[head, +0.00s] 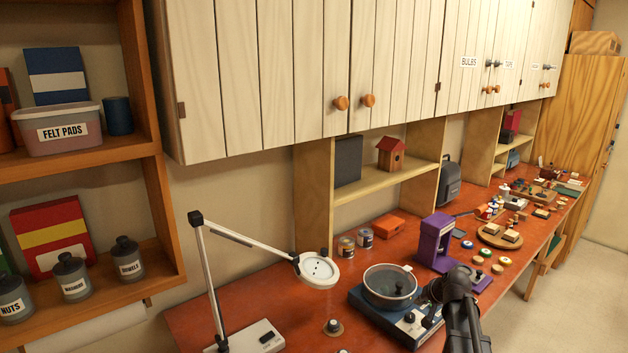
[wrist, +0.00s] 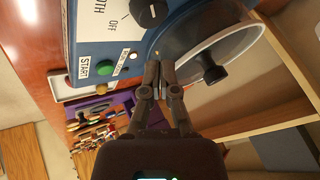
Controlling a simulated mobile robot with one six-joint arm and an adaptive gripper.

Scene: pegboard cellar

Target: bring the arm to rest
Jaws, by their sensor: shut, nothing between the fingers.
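My gripper (wrist: 158,78) is shut and empty, its fingertips together in the wrist view. It points at the front of a blue machine (wrist: 90,20), close to the round bowl; I cannot tell whether it touches. In the head view my arm (head: 462,300) reaches in from the lower right, and the gripper end lies beside the blue machine (head: 375,318), partly hidden by the arm. In the wrist view the machine shows a green button (wrist: 105,67) by a START label and a black knob (wrist: 150,12) by an OFF label.
A lidded bowl (head: 390,285) tops the machine. A purple stand (head: 435,240) is close behind my arm. A white magnifier lamp (head: 318,270) stands left. Jars, an orange box (head: 390,226) and several small items crowd the red bench. Cabinets (head: 250,70) overhang it; the floor (head: 520,325) at right is clear.

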